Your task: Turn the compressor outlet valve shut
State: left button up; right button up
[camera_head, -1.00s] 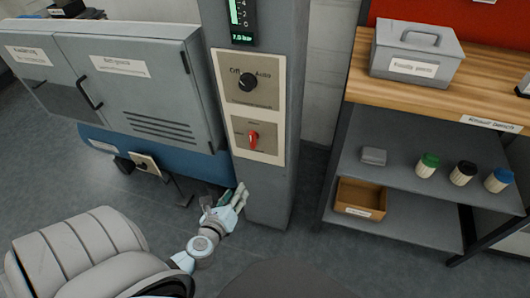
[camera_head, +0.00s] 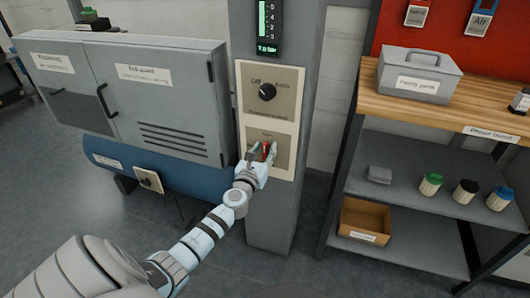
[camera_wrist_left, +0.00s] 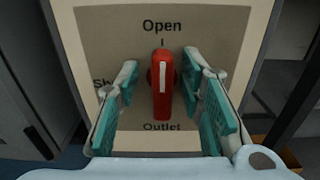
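The outlet valve is a red handle (camera_wrist_left: 162,85) on a beige plate (camera_wrist_left: 110,28) on the grey column. In the left wrist view the handle stands upright, its white line toward "Open"; a partly hidden word beginning "Sh" is at the left and "Outlet" is below. My left gripper (camera_wrist_left: 163,90) is open, its teal-padded fingers on either side of the handle with gaps to it. In the head view the left gripper (camera_head: 263,153) is at the valve plate and partly covers the red handle (camera_head: 266,150). My right gripper is not in view.
A plate with a black Off/Auto knob (camera_head: 267,92) sits just above the valve. A grey cabinet (camera_head: 160,100) over a blue tank (camera_head: 190,187) stands left of the column. A shelf unit (camera_head: 420,192) with a toolbox (camera_head: 418,75) stands to the right.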

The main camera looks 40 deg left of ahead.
pick_arm(q)
jog(key=shift+w+f, duration=0.15)
jog(key=shift+w, duration=0.1)
jog(key=shift+c, duration=0.7)
grip_shut()
